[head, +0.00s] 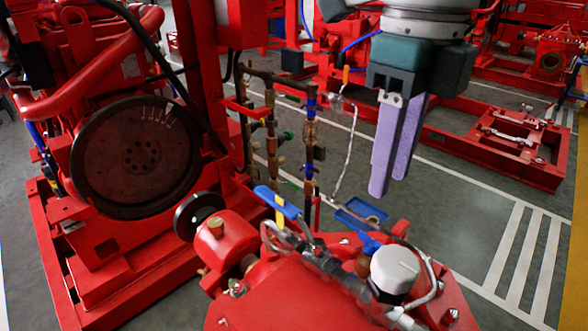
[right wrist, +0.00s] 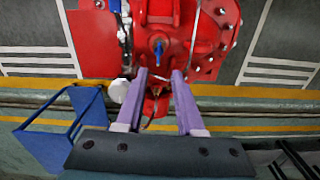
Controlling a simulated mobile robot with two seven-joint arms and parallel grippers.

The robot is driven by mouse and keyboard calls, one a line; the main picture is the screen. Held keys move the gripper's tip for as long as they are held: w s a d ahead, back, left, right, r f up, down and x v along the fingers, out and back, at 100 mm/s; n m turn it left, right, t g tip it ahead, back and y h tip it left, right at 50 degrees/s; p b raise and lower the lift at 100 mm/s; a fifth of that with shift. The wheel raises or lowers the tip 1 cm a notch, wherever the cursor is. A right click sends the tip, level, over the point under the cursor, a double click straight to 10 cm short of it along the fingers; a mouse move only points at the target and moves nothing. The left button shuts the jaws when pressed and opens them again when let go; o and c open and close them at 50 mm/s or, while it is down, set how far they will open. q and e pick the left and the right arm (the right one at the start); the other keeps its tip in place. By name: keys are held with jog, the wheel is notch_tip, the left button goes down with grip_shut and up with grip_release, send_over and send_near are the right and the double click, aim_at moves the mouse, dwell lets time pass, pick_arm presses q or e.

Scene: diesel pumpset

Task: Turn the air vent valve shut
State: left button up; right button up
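Two blue valve handles show on the red pump in the head view: a long lever (head: 277,201) with a yellow mark, and a smaller blue handle (head: 370,243) beside a white cap (head: 394,268). I cannot tell for sure which is the air vent valve. My right gripper (head: 390,184) hangs above and behind the pump, fingers pointing down, apart from both handles. In the right wrist view, its purple fingers (right wrist: 159,73) are spread with nothing between them. A blue handle (right wrist: 158,48) shows beyond the tips, roughly centred between them. My left gripper is not in view.
A large dark flywheel (head: 137,158) and red engine stand at the left. Vertical pipes (head: 309,140) with fittings rise behind the pump. A blue tray (head: 361,213) lies behind the pump. Open grey floor with white stripes (head: 525,250) is at the right.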

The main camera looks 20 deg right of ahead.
aim_at(374, 238)
notch_tip(374, 238, down, 9)
jog(key=shift+a+f, duration=0.1)
jog(key=shift+f, duration=0.1)
dwell(0.3)
grip_shut()
dwell(0.4)
